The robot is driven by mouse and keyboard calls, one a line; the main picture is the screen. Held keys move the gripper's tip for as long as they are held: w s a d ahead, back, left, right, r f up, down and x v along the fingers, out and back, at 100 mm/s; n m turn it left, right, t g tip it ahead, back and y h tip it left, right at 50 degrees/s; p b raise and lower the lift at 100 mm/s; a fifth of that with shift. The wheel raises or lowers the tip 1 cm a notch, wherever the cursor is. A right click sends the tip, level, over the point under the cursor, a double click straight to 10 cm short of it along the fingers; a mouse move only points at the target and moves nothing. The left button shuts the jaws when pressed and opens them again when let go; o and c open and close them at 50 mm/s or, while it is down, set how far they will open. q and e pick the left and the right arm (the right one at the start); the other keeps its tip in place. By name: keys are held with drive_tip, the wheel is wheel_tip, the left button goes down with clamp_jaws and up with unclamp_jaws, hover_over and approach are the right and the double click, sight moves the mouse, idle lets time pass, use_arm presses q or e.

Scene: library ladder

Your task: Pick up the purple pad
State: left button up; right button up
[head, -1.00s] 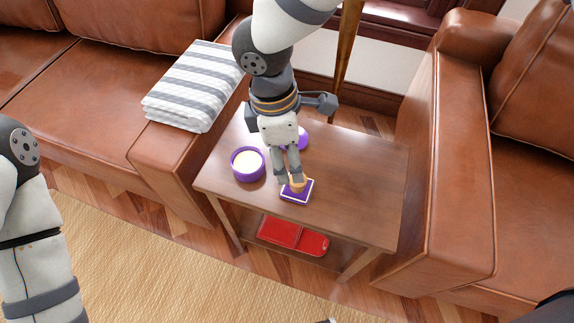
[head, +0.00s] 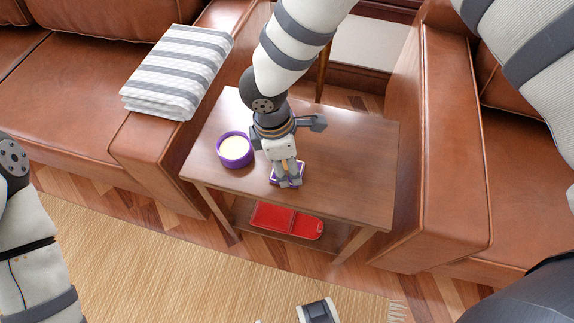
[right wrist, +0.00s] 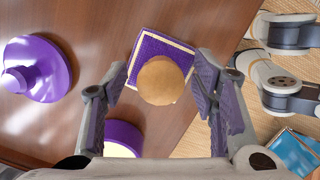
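The purple pad (head: 273,178) lies on the wooden side table near its front edge, mostly covered by my right gripper in the head view. In the right wrist view the pad (right wrist: 147,45) is a purple square with a pale border and a round tan knob (right wrist: 160,80) on top. My right gripper (head: 289,183) points down over it. In the wrist view its fingers (right wrist: 160,84) are spread, one on each side of the knob, with gaps showing. My left arm is at the left edge of the head view; I cannot make out its gripper.
A purple tub (head: 235,163) with pale contents stands left of the pad. A purple lid with a knob (right wrist: 40,70) lies on the table (head: 350,180). Red items (head: 285,219) are on the lower shelf. Leather armrests flank the table; a striped blanket (head: 180,70) lies on the left one.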

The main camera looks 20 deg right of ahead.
drive_tip(key=c, duration=1.1)
wheel_tip(320, 180, up, 4)
drive_tip(key=shift+w+f+p, duration=0.1)
drive_tip(key=shift+f+p, duration=0.1)
drive_tip(key=shift+p, duration=0.1)
drive_tip(key=s+r+p, duration=0.1)
drive_tip(key=s+r, duration=0.3)
drive_tip(key=s, duration=0.3)
drive_tip(key=s+d+r+p, duration=0.1)
drive_tip(key=s+r+p, duration=0.1)
drive_tip(key=s+r, duration=0.3)
drive_tip(key=shift+s+d+r+p, duration=0.25)
drive_tip(key=shift+s+r+p, duration=0.05)
drive_tip(key=shift+s, duration=0.75)
drive_tip(key=o, duration=0.6)
use_arm(q)
drive_tip(key=w+r+t, duration=0.1)
drive_tip(key=w+r, duration=0.3)
drive_tip(key=r, duration=0.1)
drive_tip(key=shift+w+t, duration=0.4)
use_arm(e)
drive_tip(key=c, duration=0.5)
